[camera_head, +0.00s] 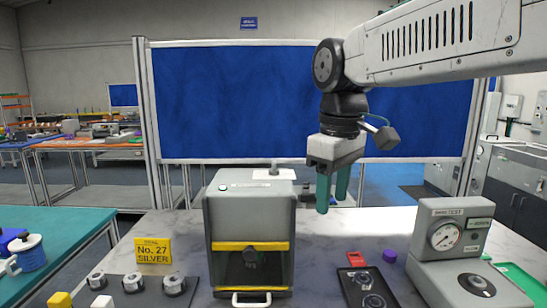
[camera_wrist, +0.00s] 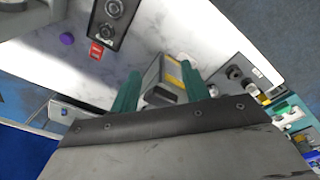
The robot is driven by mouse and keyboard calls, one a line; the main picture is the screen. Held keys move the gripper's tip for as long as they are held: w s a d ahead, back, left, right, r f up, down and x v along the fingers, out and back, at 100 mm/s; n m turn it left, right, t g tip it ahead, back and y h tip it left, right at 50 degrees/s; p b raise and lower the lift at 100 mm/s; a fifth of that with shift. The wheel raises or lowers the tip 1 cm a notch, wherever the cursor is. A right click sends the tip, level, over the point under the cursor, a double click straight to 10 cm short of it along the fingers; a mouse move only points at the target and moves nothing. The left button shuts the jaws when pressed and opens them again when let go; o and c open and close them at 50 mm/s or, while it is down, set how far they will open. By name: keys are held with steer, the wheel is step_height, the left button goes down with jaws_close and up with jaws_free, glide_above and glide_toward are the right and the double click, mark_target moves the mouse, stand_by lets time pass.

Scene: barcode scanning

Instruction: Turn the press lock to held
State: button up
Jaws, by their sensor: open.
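A TEST gauge unit (camera_head: 447,235) stands at the right. A black tray (camera_head: 349,285), a red tag (camera_head: 357,258) and a purple cap (camera_head: 390,256) lie between.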

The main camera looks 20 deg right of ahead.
steer(key=w+r+n, duration=0.3)
steer(key=w+r, duration=0.2)
steer(key=w, duration=0.5)
step_height(320, 180, up, 3)
steer(key=n, duration=0.6)
glide_above(274, 162)
steer(key=shift+s+g, duration=0.25)
steer(key=shift+g, duration=0.15)
steer(key=shift+w+f, duration=0.15)
steer(key=shift+w, duration=0.05)
steer(key=shift+w+f, duration=0.1)
steer(key=shift+f, duration=0.25)
step_height(274, 162, down, 7)
steer(key=shift+r, duration=0.1)
steer(key=c, duration=1)
